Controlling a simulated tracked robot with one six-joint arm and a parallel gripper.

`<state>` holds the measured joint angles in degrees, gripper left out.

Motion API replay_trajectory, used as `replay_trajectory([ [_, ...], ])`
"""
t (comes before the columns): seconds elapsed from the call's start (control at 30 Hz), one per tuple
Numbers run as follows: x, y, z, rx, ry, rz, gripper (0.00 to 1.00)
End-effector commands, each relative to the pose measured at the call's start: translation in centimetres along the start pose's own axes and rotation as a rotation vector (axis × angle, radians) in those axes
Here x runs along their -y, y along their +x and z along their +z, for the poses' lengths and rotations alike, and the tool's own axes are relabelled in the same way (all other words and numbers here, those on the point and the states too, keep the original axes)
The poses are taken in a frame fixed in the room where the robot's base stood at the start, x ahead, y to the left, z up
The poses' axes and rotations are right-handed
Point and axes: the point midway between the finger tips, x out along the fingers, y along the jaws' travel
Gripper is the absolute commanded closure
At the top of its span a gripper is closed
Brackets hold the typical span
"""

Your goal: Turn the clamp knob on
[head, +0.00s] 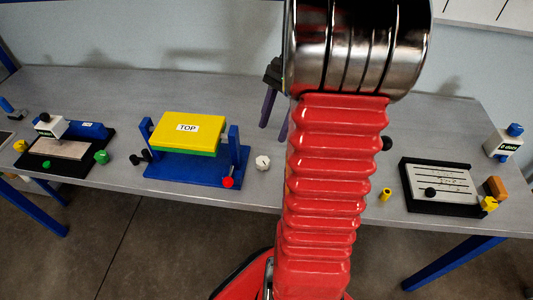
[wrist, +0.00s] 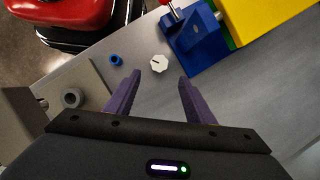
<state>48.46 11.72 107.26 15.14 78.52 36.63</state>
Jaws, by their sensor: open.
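A white round knob (head: 262,162) with a dark pointer line stands on the table just right of the blue fixture. It also shows in the wrist view (wrist: 159,63), ahead of the fingertips and roughly midway between them. No label tells me that it is the clamp knob. A red knob (head: 228,182) sits at the fixture's right front; it shows at the top of the wrist view (wrist: 174,9). My gripper (wrist: 159,81) is open, with purple fingers apart and nothing between them. In the head view, my arm hides part of the gripper (head: 277,106).
The blue fixture (head: 184,171) holds a yellow block (head: 205,135) labelled TOP. A black tray (head: 455,207) is at right.

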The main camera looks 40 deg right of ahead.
Motion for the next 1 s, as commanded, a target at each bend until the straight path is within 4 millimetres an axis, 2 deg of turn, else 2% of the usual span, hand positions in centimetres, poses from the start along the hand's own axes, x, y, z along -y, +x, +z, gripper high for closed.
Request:
replay_trajectory([
  [0.1,0.0,2.0,0.1,0.004,0.0,0.003,0.51],
  [0.6,0.0,9.4,0.0,0.003,-0.001,0.002,0.51],
  [0.8,0.0,10.7,0.0,0.001,-0.001,0.001,0.51],
  [1.0,0.0,10.8,0.0,0.0,-0.001,0.0,0.51],
])
